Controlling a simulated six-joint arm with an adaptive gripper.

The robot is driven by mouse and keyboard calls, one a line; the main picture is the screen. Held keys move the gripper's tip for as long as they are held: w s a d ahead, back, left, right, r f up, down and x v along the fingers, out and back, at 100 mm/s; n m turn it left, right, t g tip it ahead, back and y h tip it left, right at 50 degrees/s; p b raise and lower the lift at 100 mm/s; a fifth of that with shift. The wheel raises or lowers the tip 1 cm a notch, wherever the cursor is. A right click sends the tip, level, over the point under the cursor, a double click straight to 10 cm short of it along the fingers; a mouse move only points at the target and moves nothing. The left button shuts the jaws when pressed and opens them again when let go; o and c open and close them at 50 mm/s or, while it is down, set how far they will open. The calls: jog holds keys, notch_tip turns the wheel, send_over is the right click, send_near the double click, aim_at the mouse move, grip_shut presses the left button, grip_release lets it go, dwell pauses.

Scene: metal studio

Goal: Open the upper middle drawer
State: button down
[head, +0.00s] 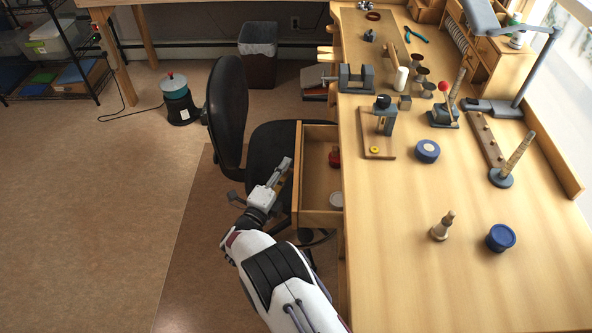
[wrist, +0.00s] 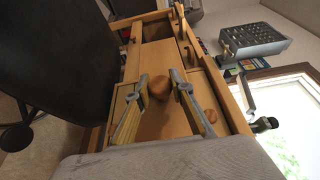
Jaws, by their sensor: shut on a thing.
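The wooden drawer (head: 320,178) stands pulled out from the left side of the workbench. Its inside shows from above, with a red item (head: 335,157) and a white round item (head: 336,199) in it. My gripper (head: 284,168) is at the drawer's outer front, shut on its knob. The exact contact is hard to see.
A black office chair (head: 228,100) stands close beyond the gripper and drawer. The workbench top (head: 400,270) carries a vise (head: 356,78), a blue round tin (head: 500,237) and several tools. The floor to the left (head: 110,220) is clear.

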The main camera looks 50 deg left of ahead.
jog(key=s+a, duration=0.6)
jog(key=shift+s+a, duration=0.35)
dwell(0.8)
jog(key=shift+a, duration=0.1)
dwell(0.4)
jog(key=c, duration=1.8)
grip_release()
jog(key=shift+o, duration=0.2)
jog(key=shift+s, duration=0.25)
jog(key=v, duration=1.1)
jog(key=shift+s+d, duration=0.25)
